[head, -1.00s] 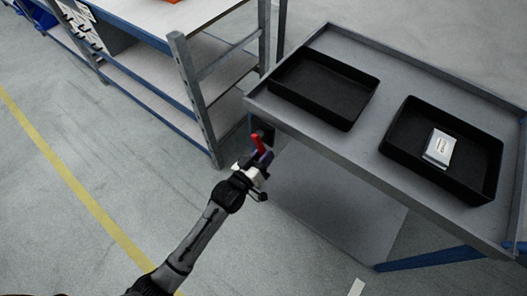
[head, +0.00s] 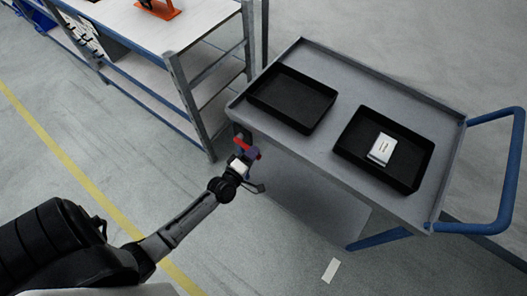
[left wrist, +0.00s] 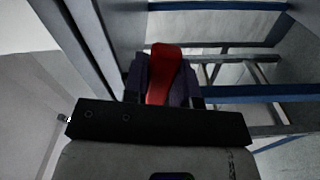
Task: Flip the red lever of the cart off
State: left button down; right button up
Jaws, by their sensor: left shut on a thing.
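The red lever (head: 241,142) is at the near left corner of the grey cart (head: 322,138), below the rim of its top. My left gripper (head: 248,156) is at this corner, with its dark purple fingers closed around the lever. In the left wrist view the red lever (left wrist: 163,72) stands between the two fingers, one on each side. The fingers and wrist hide the lever's base. My right gripper is not in view.
Two black trays sit on the cart: an empty left one (head: 292,98) and a right one (head: 350,152) holding a small white box (head: 382,148). A blue handle (head: 508,170) is at the cart's right. A shelved workbench (head: 172,75) stands close on the left.

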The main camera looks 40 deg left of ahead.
pick_arm(q)
jog(key=shift+r+n+p, duration=0.7)
jog(key=shift+r+n, duration=0.1)
jog(key=shift+n, duration=0.5)
jog(key=shift+d, duration=0.1)
jog(key=c, duration=0.9)
grip_release()
jog(key=s, duration=0.4)
jog(key=s+d, duration=0.1)
jog(key=s, duration=0.4)
jog(key=s+p, duration=0.1)
jog(key=s, duration=0.3)
jog(key=shift+s+d, duration=0.35)
jog(key=shift+d, duration=0.05)
